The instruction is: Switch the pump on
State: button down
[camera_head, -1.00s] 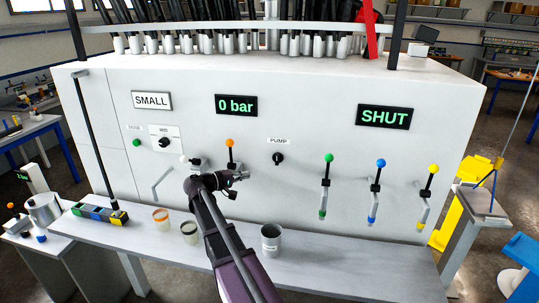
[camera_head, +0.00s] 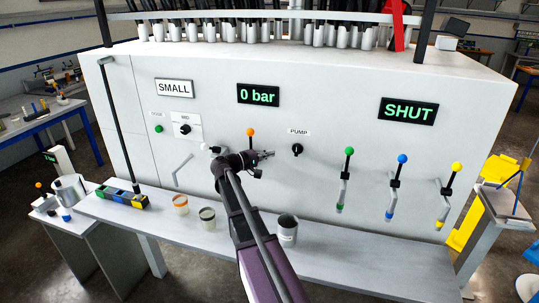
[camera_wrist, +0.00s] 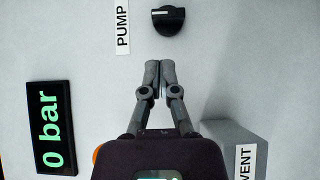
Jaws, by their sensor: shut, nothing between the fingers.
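The pump switch is a black rotary knob (camera_head: 297,150) on the white panel, under a PUMP label (camera_head: 299,132). In the wrist view the knob (camera_wrist: 169,20) is at the top, with a pale mark on it, beside the sideways PUMP label (camera_wrist: 122,26). My gripper (camera_head: 270,154) is left of the knob in the head view, apart from it. In the wrist view my gripper (camera_wrist: 159,64) has its fingertips together, empty, just below the knob. The pressure display (camera_head: 258,94) reads 0 bar.
An orange-knobbed lever (camera_head: 250,133) is behind my wrist. Green (camera_head: 349,152), blue (camera_head: 402,159) and yellow (camera_head: 457,167) levers stand to the right. A metal cup (camera_head: 287,230) sits on the shelf below. A VENT label (camera_wrist: 246,160) shows at the lower right of the wrist view.

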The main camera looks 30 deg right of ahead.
aim_at(296, 146)
jog(key=shift+s+d, duration=0.15)
jog(key=shift+d, duration=1.9)
jog(key=shift+s+d, duration=0.15)
jog(key=shift+d, duration=1.9)
jog(key=shift+s+d+r, duration=0.1)
jog(key=shift+d, duration=0.05)
